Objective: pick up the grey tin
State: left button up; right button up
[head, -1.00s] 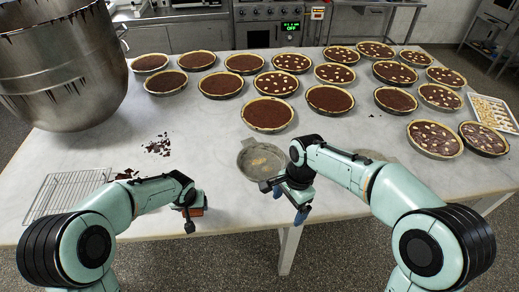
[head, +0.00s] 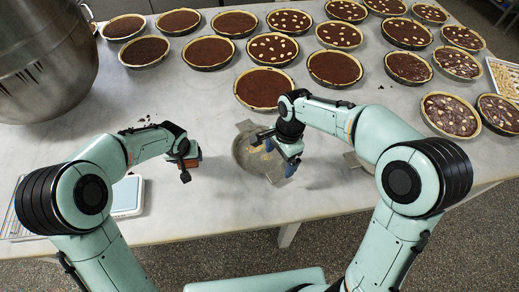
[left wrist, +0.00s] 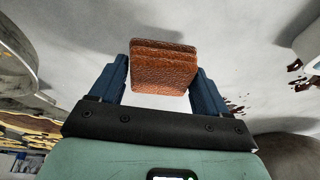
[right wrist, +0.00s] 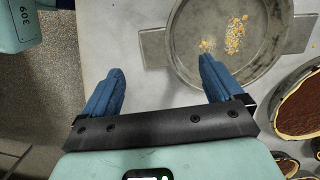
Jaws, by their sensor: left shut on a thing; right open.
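The grey tin (head: 244,158) is a round, shallow pan lying on the marble table, partly hidden behind my right gripper (head: 277,160) in the head view. The right wrist view shows the tin (right wrist: 190,62) with two flat side tabs and yellowish crumbs inside. My right gripper is open and empty; one finger overlaps the tin's near side and the other is outside it. I cannot tell whether it touches. My left gripper (head: 184,172) is shut on a brown, rough-textured block (left wrist: 163,70), held left of the tin.
Several chocolate tarts (head: 264,88) fill the table (head: 340,112) behind the tin. A large steel bowl (head: 45,60) stands far left. A blue-and-white flat thing (head: 128,196) and a wire rack (head: 20,225) lie under my left arm. The table's front edge is close.

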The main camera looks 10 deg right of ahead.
aim_at(277, 172)
notch_tip(277, 172, down, 2)
jog(key=shift+w+f, duration=0.1)
jog(key=shift+f, duration=0.1)
jog(key=f, duration=0.3)
jog(key=shift+s+f, duration=0.2)
jog(key=shift+f, duration=0.1)
jog(key=shift+a+f, duration=0.15)
jog(key=shift+f, duration=0.35)
jog(key=c, duration=1.3)
